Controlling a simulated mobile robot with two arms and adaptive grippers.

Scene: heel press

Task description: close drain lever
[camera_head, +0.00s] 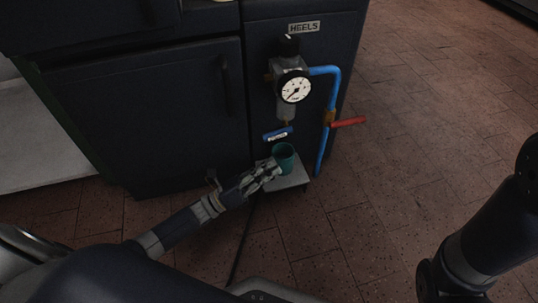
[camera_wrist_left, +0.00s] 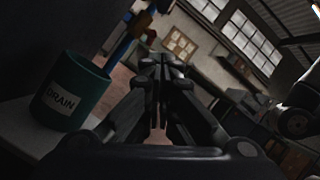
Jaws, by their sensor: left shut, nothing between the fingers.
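A short blue lever (camera_head: 277,134) sits under the gauge assembly on the cabinet's side panel, above a teal cup (camera_head: 283,157). I take it as the drain lever; it lies nearly level, its right end a little higher. The cup stands on a small shelf; in the left wrist view the cup (camera_wrist_left: 73,92) carries a DRAIN label. My left gripper (camera_head: 275,168) is shut and empty, just in front of and left of the cup, below the blue lever. I cannot tell whether it touches the cup. My right gripper is out of view; only part of my right arm shows.
A round gauge (camera_head: 293,87) is mounted above the lever under a HEELS sign (camera_head: 304,27). A blue pipe (camera_head: 333,90) runs down the right with a red lever (camera_head: 348,122) sticking out. The small shelf (camera_head: 294,183) holds the cup. Tiled floor at right is open.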

